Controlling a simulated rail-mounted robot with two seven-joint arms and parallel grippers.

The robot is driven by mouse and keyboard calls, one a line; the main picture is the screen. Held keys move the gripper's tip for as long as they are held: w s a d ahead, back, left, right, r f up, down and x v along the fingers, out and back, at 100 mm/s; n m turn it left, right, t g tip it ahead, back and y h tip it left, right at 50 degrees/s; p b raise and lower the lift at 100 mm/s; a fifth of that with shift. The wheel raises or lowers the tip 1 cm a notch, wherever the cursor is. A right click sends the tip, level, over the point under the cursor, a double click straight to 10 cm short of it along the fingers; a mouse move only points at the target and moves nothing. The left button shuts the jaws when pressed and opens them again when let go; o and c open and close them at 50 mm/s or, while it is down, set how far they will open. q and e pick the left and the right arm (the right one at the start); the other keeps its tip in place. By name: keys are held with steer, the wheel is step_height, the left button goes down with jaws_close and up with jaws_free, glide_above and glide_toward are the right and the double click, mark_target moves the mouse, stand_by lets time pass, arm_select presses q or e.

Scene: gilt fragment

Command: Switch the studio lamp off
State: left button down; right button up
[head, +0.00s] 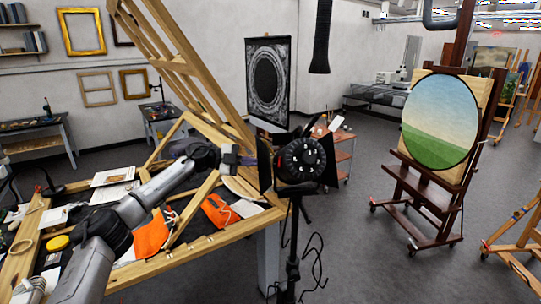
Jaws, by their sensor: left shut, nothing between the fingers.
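The studio lamp (303,160) is a black round-backed head with dark side flaps, on a black stand right of the workbench. Its back, with small controls on it, faces me. I cannot tell whether it is lit. My left gripper (236,158) is to the left of the lamp, above the bench's right end. It is shut and empty, with a small gap in the picture between it and the lamp's left flap. My right gripper is not in view.
The workbench (205,243) holds orange cloths, papers and a yellow-lidded jar. A wooden frame (185,65) leans up behind my left arm. Cables hang beside the lamp stand (292,240). An easel with an oval painting (440,120) stands right; the floor (375,265) between is clear.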

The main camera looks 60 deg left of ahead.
mark_target(279, 162)
arm_select(q)
steer(key=r+p+x, duration=0.1)
steer(key=p+x, duration=0.2)
steer(key=x, duration=0.3)
steer(key=shift+w+f, duration=0.3)
steer(key=shift+f, duration=0.2)
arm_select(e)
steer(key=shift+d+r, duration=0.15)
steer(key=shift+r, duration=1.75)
arm_select(q)
steer(key=shift+d, duration=0.1)
